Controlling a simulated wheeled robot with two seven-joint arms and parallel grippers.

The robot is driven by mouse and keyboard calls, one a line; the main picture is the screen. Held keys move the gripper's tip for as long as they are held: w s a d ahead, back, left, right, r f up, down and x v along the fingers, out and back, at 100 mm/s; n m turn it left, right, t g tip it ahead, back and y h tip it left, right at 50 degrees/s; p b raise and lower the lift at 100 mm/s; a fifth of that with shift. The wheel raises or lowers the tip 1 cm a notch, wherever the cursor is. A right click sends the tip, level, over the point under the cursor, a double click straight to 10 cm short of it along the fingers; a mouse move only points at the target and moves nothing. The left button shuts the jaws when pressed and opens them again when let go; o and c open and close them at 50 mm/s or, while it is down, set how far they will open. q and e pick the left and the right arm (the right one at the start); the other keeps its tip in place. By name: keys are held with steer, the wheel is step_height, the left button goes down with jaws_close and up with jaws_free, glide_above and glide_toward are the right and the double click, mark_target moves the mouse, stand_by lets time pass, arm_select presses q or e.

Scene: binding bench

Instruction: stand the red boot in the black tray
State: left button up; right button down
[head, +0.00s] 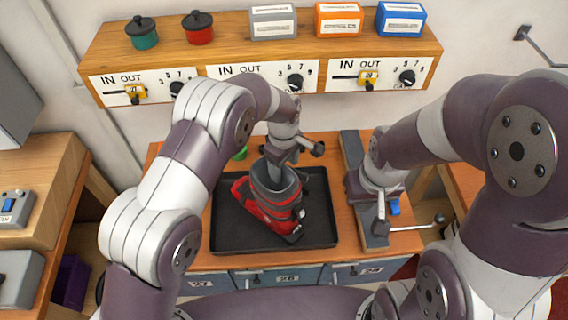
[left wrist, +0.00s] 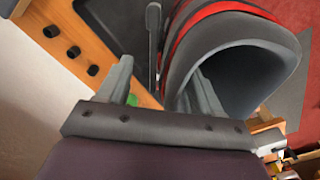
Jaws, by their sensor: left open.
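The red boot (head: 262,212), with a grey cuff, is in the black tray (head: 228,238) and looks roughly upright, its cuff opening upward. Whether its sole lies flat is hard to tell. My left gripper (head: 277,158) is just above the cuff. In the left wrist view my left gripper (left wrist: 160,82) is open, one finger in front of the cuff opening of the boot (left wrist: 245,65) and the other outside it. Contact is unclear. My right gripper (head: 380,205) is over the bench right of the tray; its fingers are not clear.
A grey rail (head: 352,150) and a metal lever (head: 420,224) are right of the tray. A small green thing (head: 240,154) is behind the tray. A wooden shelf (head: 185,55) with pots, boxes and dial panels hangs behind. Drawers (head: 288,278) face the front.

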arm_select(q)
steer(key=r, duration=0.5)
steer(key=r+p, duration=0.1)
steer(key=r, duration=0.5)
steer(key=shift+a+r, duration=0.2)
steer(key=shift+r, duration=0.1)
steer(key=shift+w+a+r+p, duration=0.15)
steer(key=shift+r+p, duration=0.1)
steer(key=shift+p, duration=0.15)
